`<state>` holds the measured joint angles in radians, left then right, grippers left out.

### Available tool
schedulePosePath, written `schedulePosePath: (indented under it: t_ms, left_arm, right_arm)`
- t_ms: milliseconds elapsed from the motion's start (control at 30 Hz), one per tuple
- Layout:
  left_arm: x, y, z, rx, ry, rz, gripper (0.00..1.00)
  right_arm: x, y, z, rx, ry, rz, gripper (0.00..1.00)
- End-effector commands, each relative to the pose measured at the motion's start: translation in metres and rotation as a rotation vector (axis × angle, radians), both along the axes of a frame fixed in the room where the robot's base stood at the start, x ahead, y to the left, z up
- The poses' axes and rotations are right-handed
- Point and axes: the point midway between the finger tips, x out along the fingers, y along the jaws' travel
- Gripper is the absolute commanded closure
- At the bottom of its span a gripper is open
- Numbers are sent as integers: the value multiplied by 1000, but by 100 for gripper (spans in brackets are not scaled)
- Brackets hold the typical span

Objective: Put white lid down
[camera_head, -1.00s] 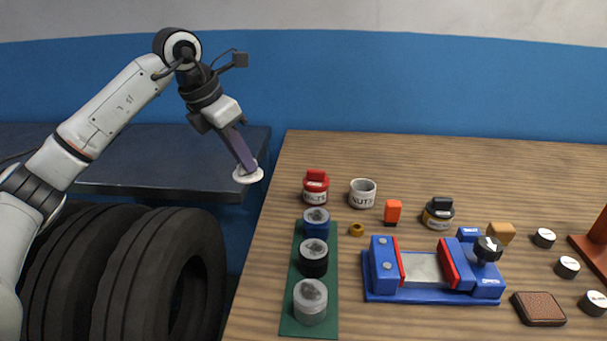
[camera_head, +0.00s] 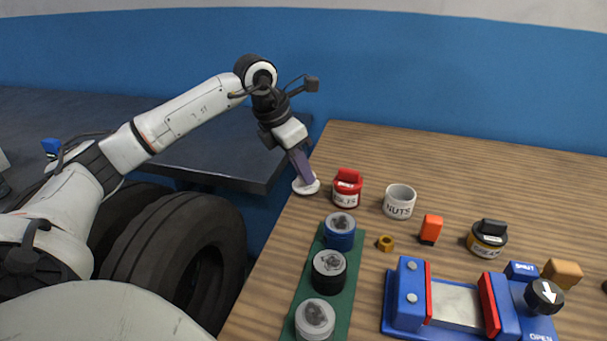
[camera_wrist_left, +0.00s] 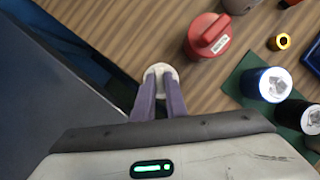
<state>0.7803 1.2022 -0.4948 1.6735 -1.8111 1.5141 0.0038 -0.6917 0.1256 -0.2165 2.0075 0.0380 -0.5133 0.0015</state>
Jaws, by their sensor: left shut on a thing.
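The white lid (camera_head: 306,187) is a small white disc at the tips of my left gripper (camera_head: 303,178). My left gripper has purple fingers and is shut on the lid. It is at the left edge of the wooden table (camera_head: 420,150), left of the red canister (camera_head: 347,188). In the left wrist view the lid (camera_wrist_left: 160,70) shows between and beyond the fingertips, over the wood grain near the table edge. I cannot tell whether the lid touches the table. My right gripper is not in view.
A white nuts cup (camera_head: 399,201) and an orange block (camera_head: 431,229) stand right of the red canister. A green strip (camera_head: 303,282) holds a blue, a black and a grey jar. A blue vise (camera_head: 408,305) is at the front. Tires (camera_head: 185,245) and a dark bench (camera_head: 215,150) lie left.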

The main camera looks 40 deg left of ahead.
Motion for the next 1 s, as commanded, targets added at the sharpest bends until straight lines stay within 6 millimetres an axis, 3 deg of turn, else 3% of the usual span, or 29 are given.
schedulePosePath:
  t_ms: [67, 400, 433, 533, 833, 1000]
  left_arm:
    - [0, 0, -8, 1, 0, 0, 100]
    - [0, 0, -12, 0, -1, -1, 100]
    - [0, 0, -11, 0, -1, -1, 85]
    - [0, 0, -11, 0, -1, 0, 70]
    - [0, 0, -9, 0, -1, 0, 70]
    - [-5, 2, 7, 1, -4, 0, 70]
  right_arm:
    - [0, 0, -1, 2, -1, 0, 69]
    - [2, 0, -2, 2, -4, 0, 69]
    - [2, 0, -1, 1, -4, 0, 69]
    - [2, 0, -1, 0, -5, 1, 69]
    - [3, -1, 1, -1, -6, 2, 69]
    - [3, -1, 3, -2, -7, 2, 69]
